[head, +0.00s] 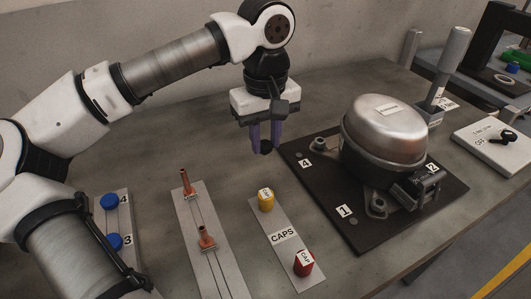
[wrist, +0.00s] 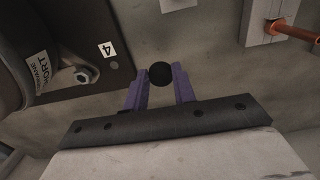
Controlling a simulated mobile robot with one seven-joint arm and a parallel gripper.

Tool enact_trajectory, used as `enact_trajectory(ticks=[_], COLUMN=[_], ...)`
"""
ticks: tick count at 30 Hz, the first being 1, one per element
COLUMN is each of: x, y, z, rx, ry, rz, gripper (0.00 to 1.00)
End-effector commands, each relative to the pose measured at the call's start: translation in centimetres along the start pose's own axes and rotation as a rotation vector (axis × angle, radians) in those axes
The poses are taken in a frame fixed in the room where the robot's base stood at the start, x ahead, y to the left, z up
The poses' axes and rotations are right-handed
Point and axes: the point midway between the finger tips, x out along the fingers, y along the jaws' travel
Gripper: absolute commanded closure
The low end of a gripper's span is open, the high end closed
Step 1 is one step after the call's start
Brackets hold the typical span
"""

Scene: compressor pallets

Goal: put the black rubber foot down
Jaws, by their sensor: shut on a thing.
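My gripper (head: 266,146) has purple fingers and points down over the table, just left of the dark pallet plate (head: 357,238). It is shut on the black rubber foot (head: 267,149), a small dark round piece at the fingertips. In the wrist view the foot (wrist: 160,73) sits between the two purple fingers (wrist: 160,80). The plate's corner marked 4 (wrist: 107,49) lies beside it there. I cannot tell the exact height of the foot above the table.
A metal compressor (head: 383,130) stands on the plate. A CAPS strip (head: 284,237) holds a yellow cap (head: 265,200) and a red cap (head: 303,263). Left of it are a strip with copper stubs (head: 207,238) and blue caps (head: 109,202). A switch box (head: 492,144) is at right. Bare table surrounds the gripper.

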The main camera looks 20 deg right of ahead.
Motion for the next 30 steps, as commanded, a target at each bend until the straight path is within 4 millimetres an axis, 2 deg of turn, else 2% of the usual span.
enact_trajectory(ticks=[10, 21, 22, 27, 30], x=[4.2, 4.8, 4.7, 4.6, 4.6], y=[0.0, 0.0, 0.0, 0.0, 0.0], z=[0.0, 0.0, 0.0, 0.0, 0.0], rx=[0.001, 0.001, 0.001, 0.001, 0.001], ry=[-0.001, 0.000, 0.000, 0.000, 0.000], rz=[-0.001, -0.001, -0.001, -0.001, -0.001], gripper=[1.00, 1.00, 0.73, 0.52, 0.52])
